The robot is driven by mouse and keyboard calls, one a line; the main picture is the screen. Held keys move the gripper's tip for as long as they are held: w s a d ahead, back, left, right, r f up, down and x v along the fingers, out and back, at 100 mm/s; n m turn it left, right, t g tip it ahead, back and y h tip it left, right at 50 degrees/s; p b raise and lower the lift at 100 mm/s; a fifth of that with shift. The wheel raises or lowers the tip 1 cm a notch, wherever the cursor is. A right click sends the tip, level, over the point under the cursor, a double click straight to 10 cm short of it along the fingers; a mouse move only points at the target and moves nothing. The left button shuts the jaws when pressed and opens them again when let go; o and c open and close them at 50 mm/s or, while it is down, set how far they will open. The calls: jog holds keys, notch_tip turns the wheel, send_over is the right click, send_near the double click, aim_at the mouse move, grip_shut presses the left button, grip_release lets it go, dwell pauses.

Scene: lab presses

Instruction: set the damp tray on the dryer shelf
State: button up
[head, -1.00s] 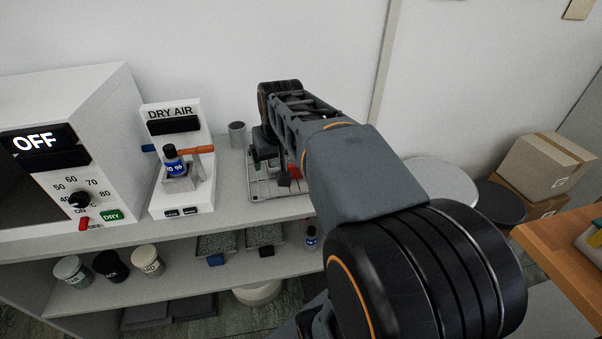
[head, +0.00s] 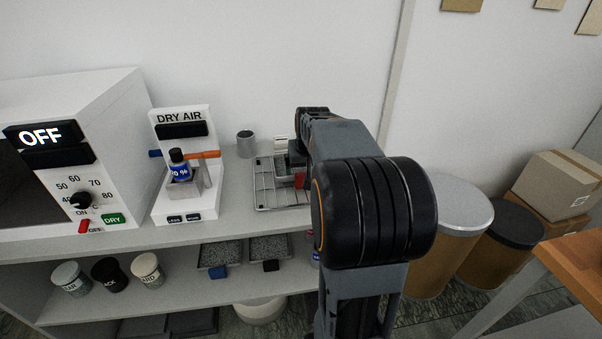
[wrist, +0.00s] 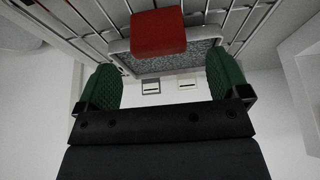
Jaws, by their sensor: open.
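A tray with grey granules and a red handle (wrist: 158,33) sits on a wire rack (head: 265,183) on the upper shelf; in the head view my arm partly covers it, and its red handle (head: 301,180) shows beside the arm. In the wrist view my gripper (wrist: 164,80) is open, its green pads apart on either side of the view, with the red handle ahead between them and not held. The dryer (head: 100,130) is the white box at left, its display reading OFF; its dark opening is cut by the picture edge and no shelf inside is clear.
A DRY AIR stand (head: 182,120) holding a blue-labelled bottle (head: 179,165) stands between dryer and rack. A grey cup (head: 245,144) is behind. Trays with blue (head: 218,272) and black (head: 270,266) handles and several jars fill the lower shelf. Drums (head: 445,230) stand right.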

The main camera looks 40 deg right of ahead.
aim_at(304, 172)
jog(key=shift+x, duration=2.35)
jog(key=shift+w+d, duration=0.1)
jog(key=shift+r, duration=0.1)
jog(key=c, duration=1.1)
jog(key=shift+c, duration=0.5)
jog(key=shift+r, duration=0.15)
